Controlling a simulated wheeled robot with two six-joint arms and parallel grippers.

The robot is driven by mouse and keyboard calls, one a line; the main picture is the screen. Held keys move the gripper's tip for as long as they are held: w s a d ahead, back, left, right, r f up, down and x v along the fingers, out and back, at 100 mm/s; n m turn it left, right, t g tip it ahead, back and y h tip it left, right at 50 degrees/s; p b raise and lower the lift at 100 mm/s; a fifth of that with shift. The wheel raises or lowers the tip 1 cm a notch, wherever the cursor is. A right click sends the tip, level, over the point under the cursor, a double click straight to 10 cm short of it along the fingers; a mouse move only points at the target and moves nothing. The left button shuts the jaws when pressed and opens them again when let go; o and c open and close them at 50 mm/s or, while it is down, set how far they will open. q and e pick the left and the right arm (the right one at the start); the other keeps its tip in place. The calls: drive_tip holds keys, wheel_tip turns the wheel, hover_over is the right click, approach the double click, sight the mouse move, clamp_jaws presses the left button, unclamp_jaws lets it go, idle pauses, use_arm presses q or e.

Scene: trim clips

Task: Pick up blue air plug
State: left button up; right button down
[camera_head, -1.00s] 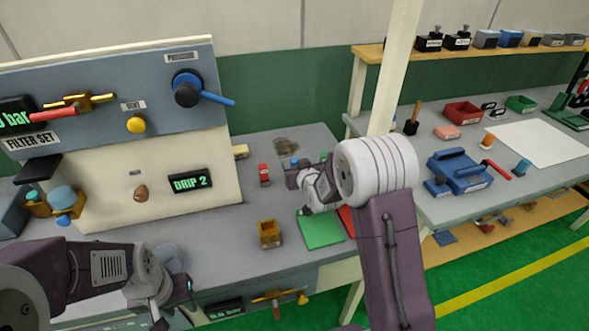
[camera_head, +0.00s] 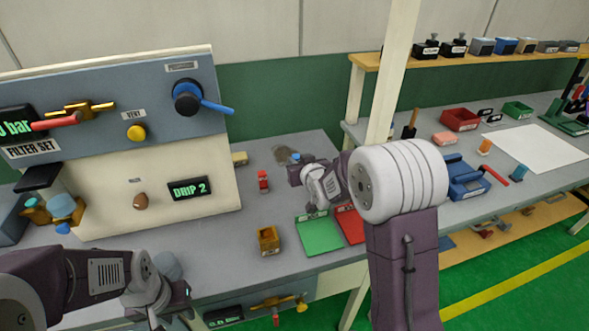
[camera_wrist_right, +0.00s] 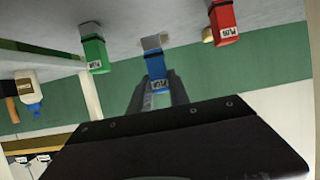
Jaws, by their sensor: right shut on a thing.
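The blue air plug (camera_wrist_right: 156,68), with a PLUG label and a grey end, is between the two fingers of my right gripper (camera_wrist_right: 157,82) in the right wrist view. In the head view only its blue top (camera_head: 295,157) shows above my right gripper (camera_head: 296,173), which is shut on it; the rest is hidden. A green plug (camera_wrist_right: 94,54) and a red plug (camera_wrist_right: 223,22) stand to either side in the wrist view. The red plug (camera_head: 263,182) also shows in the head view. My left gripper (camera_head: 170,320) hangs low at the left, fingers apart, partly cut off.
A green mat (camera_head: 319,235) and a red mat (camera_head: 349,224) lie below my right gripper. A yellow-brown open box (camera_head: 268,240) stands left of them. The filter panel (camera_head: 120,110) rises at the left. A cream post (camera_head: 392,80) stands close to my right arm.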

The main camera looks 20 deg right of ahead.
drive_tip(key=s+d+r+p, duration=0.1)
drive_tip(key=s+d+r, duration=0.4)
drive_tip(key=s, duration=0.4)
drive_tip(key=shift+r+p, duration=0.3)
drive_tip(key=shift+r, duration=0.25)
